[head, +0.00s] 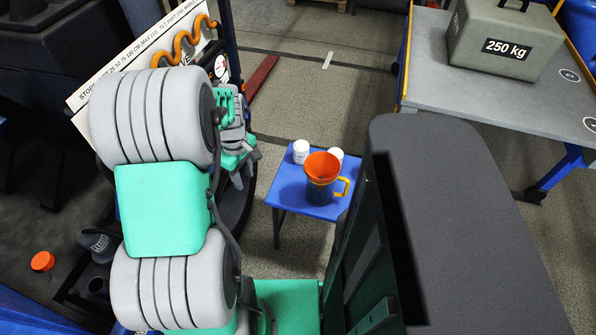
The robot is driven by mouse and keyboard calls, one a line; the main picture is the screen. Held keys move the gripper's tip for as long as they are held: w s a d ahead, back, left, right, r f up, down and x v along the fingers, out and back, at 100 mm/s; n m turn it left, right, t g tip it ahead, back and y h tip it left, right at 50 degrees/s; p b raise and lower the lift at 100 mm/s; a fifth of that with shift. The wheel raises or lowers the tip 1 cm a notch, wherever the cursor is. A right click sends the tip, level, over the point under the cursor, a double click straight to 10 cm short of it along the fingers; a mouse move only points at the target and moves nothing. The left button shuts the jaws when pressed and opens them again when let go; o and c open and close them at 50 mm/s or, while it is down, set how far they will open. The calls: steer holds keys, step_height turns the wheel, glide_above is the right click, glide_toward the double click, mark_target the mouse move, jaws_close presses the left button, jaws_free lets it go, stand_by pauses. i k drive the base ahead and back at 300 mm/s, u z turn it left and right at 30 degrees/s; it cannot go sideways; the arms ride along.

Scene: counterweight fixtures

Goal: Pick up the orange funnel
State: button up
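The orange funnel (322,163) sits mouth up in the top of a dark jug (321,192) with an orange-yellow handle. Its lower part is hidden inside the jug. The jug stands on a small blue table (290,193) near the picture's middle. My gripper (243,172) is at the end of my green and grey arm, to the left of the blue table and apart from the funnel. Its fingers are small and partly hidden by the arm, so their opening cannot be made out.
Two white jars (301,150) stand behind the jug, the right one partly hidden by the funnel. A grey 250 kg weight (505,38) sits on a grey-topped bench (440,80) at upper right. A sign board (90,93) stands at left. An orange lid (43,261) lies at lower left.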

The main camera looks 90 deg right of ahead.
mark_target(322, 166)
steer(key=k, duration=1.35)
steer(key=z, duration=0.45)
steer(key=i, duration=0.9)
steer(key=u, duration=0.05)
